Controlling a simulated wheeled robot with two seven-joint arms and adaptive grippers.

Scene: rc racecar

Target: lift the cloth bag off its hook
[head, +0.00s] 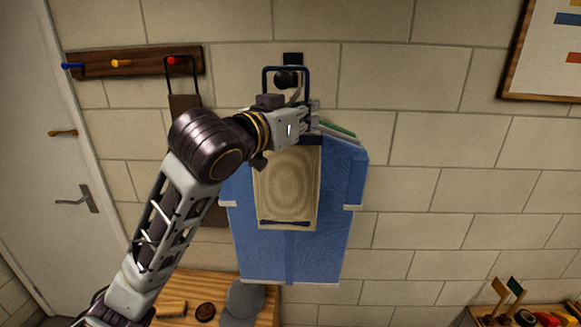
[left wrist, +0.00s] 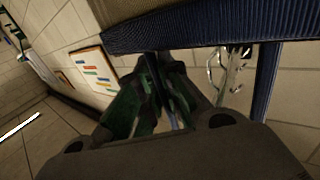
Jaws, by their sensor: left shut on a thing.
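The cloth bag (head: 287,190) is beige with a dark blue top band and handles, and hangs in front of a blue garment (head: 290,255). Its squared handle loop frames the dark round knob of the hook (head: 285,80); the loop's top shows above the knob. I cannot tell if they touch. My left gripper (head: 309,119) is at the bag's top, shut, apparently on a handle. In the left wrist view the bag's dark blue band (left wrist: 215,33) crosses above the fingers (left wrist: 165,95), and a blue strap (left wrist: 267,90) runs down at right. My right gripper is not in view.
A peg rail (head: 140,60) with coloured pegs is at left, with a dark brown hanging thing (head: 184,105) partly behind my arm. A wooden table (head: 190,285) stands below. A framed board (head: 545,60) is at upper right. The wall right of the garment is clear.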

